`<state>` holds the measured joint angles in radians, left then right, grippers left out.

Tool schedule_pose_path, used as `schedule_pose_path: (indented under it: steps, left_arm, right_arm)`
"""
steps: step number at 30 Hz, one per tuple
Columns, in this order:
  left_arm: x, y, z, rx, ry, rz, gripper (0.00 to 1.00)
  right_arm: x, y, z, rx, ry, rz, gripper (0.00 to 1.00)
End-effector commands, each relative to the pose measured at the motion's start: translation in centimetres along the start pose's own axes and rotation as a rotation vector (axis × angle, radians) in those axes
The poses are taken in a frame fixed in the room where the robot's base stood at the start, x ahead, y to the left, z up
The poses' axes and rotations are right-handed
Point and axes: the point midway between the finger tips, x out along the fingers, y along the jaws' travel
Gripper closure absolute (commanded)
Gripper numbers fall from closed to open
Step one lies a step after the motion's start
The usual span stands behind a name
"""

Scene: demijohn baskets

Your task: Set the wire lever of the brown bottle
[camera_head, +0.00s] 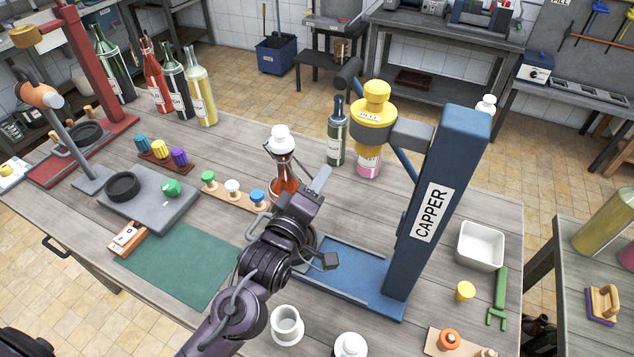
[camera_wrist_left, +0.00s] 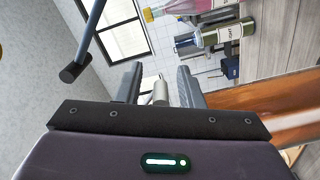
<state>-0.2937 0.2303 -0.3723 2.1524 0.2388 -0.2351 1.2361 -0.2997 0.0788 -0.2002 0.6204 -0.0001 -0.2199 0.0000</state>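The brown bottle (camera_head: 285,186) stands on the wooden bench with a white stopper (camera_head: 281,138) on top, in the head view. My left gripper (camera_head: 317,182) is just right of its body and hides its lower part. In the left wrist view, a blurred brown surface (camera_wrist_left: 275,105), apparently the bottle, is close at the right. The two fingers of my left gripper (camera_wrist_left: 160,85) are apart there. A pale cylinder (camera_wrist_left: 160,93) shows between them; I cannot tell whether it is near or far. My right gripper is not in view.
The blue capper (camera_head: 426,215) with its yellow head (camera_head: 373,105) stands right of my gripper. A green bottle (camera_head: 337,138) is behind. Coloured stoppers on a wooden strip (camera_head: 234,192) lie left. A white cup (camera_head: 287,325) stands in front.

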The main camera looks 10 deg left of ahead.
Motion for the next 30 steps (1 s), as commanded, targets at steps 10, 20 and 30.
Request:
schedule_pose_path:
  steps: [10,20,30]
  left_arm:
    - [-2.8,-0.4,0.2,0.000,-0.001,-0.001,0.66]
    - [-7.2,-0.3,0.1,0.000,-0.001,-0.002,0.66]
    - [-7.8,0.0,0.0,0.000,0.000,-0.001,0.66]
  right_arm:
    - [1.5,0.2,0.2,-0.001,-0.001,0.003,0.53]
    - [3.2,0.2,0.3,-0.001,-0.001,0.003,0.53]
    - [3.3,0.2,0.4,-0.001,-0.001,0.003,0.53]
